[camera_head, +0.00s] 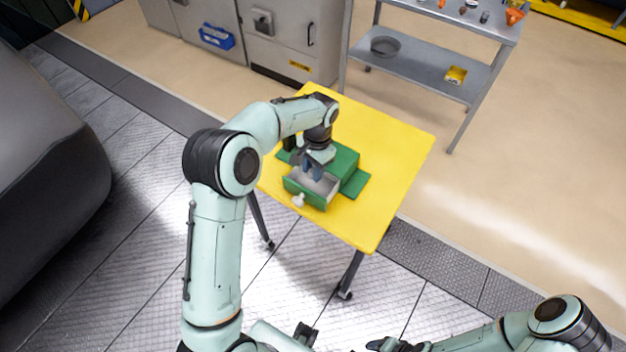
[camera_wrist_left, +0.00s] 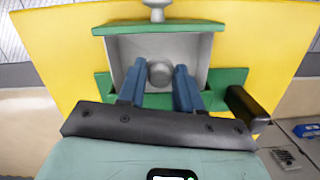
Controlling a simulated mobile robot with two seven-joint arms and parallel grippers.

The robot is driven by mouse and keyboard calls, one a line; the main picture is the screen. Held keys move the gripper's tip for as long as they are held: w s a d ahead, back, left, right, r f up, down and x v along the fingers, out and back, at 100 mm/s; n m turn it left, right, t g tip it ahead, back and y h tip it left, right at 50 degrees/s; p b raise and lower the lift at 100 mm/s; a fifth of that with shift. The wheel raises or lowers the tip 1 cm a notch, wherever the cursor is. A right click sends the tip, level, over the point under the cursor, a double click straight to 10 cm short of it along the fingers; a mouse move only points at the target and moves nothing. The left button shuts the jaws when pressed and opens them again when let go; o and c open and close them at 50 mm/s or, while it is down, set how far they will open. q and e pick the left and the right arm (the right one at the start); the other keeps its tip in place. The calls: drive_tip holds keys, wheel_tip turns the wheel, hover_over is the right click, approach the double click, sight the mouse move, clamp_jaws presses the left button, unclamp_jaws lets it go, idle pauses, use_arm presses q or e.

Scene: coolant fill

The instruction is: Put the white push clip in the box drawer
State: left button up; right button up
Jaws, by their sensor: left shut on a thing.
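The green box (camera_head: 346,162) stands on the yellow table with its drawer (camera_head: 322,204) pulled open. The drawer has a pale grey inside and a white knob on its front. My left gripper (camera_head: 313,172) points down over the open drawer. In the left wrist view its blue fingers (camera_wrist_left: 159,80) are shut on a small, round, greyish-white thing, the push clip (camera_wrist_left: 160,72), seen against the drawer's inside. I cannot tell whether the clip touches the drawer floor. In the head view the clip is hidden. My right gripper (camera_head: 385,346) is partly cut off at the bottom edge.
The yellow table (camera_head: 390,150) is clear around the box. Grey cabinets (camera_head: 275,40) stand at the back, and a dark rounded body (camera_head: 50,150) at the left.

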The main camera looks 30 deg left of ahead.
use_arm(q)
drive_tip(key=shift+f, duration=2.65)
use_arm(e)
drive_tip(key=shift+s+f, duration=0.1)
drive_tip(key=shift+f, duration=0.1)
use_arm(q)
drive_tip(key=shift+f, duration=0.15)
drive_tip(key=o, duration=0.8)
drive_tip(key=shift+o, duration=0.2)
drive_tip(key=r, duration=0.4)
drive_tip(key=w+r, duration=0.1)
drive_tip(key=r, duration=0.3)
drive_tip(key=r+p, duration=0.1)
drive_tip(key=r, duration=0.3)
drive_tip(key=shift+w+d+r, duration=0.15)
drive_tip(key=shift+w+d, duration=0.05)
use_arm(e)
drive_tip(key=shift+w+r, duration=0.6)
drive_tip(key=shift+r, duration=0.3)
